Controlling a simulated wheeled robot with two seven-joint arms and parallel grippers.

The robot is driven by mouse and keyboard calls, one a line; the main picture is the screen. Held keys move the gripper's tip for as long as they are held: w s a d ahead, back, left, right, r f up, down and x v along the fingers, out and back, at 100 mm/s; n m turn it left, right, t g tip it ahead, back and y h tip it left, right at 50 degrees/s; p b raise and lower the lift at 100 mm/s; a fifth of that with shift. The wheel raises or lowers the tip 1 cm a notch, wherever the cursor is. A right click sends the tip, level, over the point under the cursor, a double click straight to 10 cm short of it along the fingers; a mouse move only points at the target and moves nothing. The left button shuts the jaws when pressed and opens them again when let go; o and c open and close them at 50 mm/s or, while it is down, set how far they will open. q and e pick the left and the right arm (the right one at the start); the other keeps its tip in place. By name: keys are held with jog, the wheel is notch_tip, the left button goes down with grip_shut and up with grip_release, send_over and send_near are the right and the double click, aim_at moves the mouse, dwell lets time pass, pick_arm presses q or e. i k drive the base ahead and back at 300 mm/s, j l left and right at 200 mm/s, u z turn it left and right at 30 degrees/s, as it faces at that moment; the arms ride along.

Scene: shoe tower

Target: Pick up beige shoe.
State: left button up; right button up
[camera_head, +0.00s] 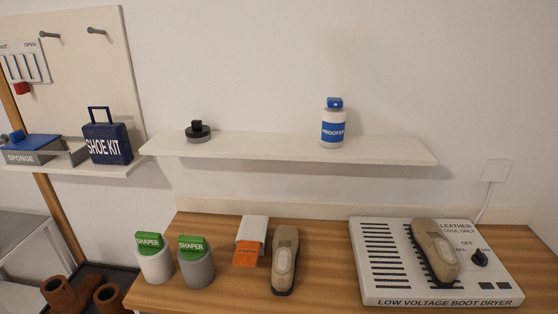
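One beige shoe (285,262) lies on the wooden table near its middle, right of a white and orange item. A second beige shoe (436,250) rests on the white low voltage boot dryer (372,290) at the right, tilted slightly. Both shoes show a pale oval patch on top. Neither of my grippers is in view.
Two shaper jars with green tops, one white (155,266) and one grey (197,270), stand left of the shoe. A white and orange box (252,238) lies close beside it. A shelf (290,149) with a proofer bottle (333,128) hangs above. Bare table lies between shoe and dryer.

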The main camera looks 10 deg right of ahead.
aim_at(438, 256)
jog(key=z, duration=1.45)
jog(key=i+u, duration=0.15)
